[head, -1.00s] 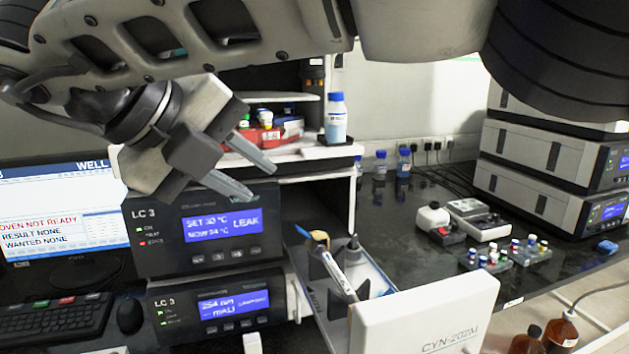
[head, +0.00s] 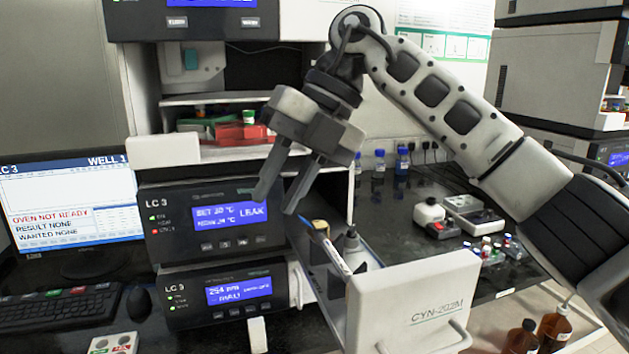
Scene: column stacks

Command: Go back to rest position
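My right gripper (head: 276,202) hangs from my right arm, which comes in from the right side of the head view and bends down at a raised joint. Its two fingers point down and to the left with a gap between them, and nothing shows between them. The fingers appear in front of the LC 3 units (head: 210,217), near the screen reading LEAK. I cannot tell how far they are from the front panel. My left gripper is not in view.
An open drawer labelled CYN-202M (head: 415,302) juts out below my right gripper, with a pen-like tool (head: 334,255) in it. A monitor (head: 70,205) and keyboard (head: 60,308) stand at left. Brown bottles (head: 553,327) are at lower right. Dark bench (head: 400,225) lies behind the drawer.

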